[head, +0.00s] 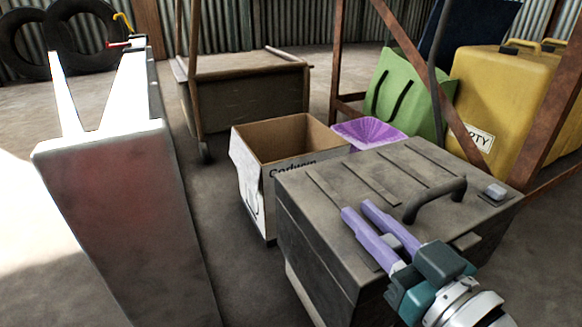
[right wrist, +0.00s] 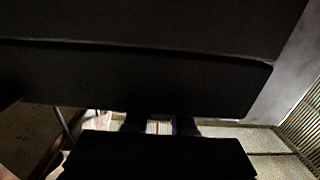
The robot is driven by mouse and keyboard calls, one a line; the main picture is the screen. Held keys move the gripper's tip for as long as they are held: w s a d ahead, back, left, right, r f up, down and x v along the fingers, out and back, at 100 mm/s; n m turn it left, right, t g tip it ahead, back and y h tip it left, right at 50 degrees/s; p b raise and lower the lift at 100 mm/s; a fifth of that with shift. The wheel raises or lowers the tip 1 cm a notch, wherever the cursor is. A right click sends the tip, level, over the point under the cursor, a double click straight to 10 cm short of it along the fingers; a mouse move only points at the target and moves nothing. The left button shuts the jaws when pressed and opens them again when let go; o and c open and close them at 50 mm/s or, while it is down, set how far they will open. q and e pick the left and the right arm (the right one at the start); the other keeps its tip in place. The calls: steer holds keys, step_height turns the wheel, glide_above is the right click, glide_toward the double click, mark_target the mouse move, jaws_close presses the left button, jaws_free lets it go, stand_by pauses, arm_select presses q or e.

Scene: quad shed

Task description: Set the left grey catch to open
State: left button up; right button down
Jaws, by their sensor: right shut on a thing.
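The weathered grey-brown box (head: 335,228) stands at the lower right of the head view, with its slatted lid down and a dark curved handle (head: 436,198) on top. The left grey catch (head: 392,241) is a small block near the lid's front edge, partly hidden by my gripper. My right gripper (head: 360,209), with long purple fingers, reaches over the lid from the lower right and is shut on the left grey catch between its fingers. The catch's exact angle cannot be told. The right wrist view shows mostly dark, close surfaces. My left gripper is out of view.
A second grey catch (head: 495,191) sits at the lid's right corner. Behind the box are an open cardboard carton (head: 265,160), a purple basket (head: 362,134), a green bag (head: 412,90) and a yellow case (head: 500,90). Rusty frame bars (head: 440,85) cross the right side.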

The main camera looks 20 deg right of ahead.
steer(key=shift+s+a+r+p, duration=0.1)
steer(key=shift+a+p, duration=0.25)
steer(key=shift+a, duration=0.55)
steer(key=c, duration=1.2)
jaws_free()
steer(key=o, duration=0.5)
steer(key=shift+s+a, duration=0.1)
steer(key=shift+a, duration=0.05)
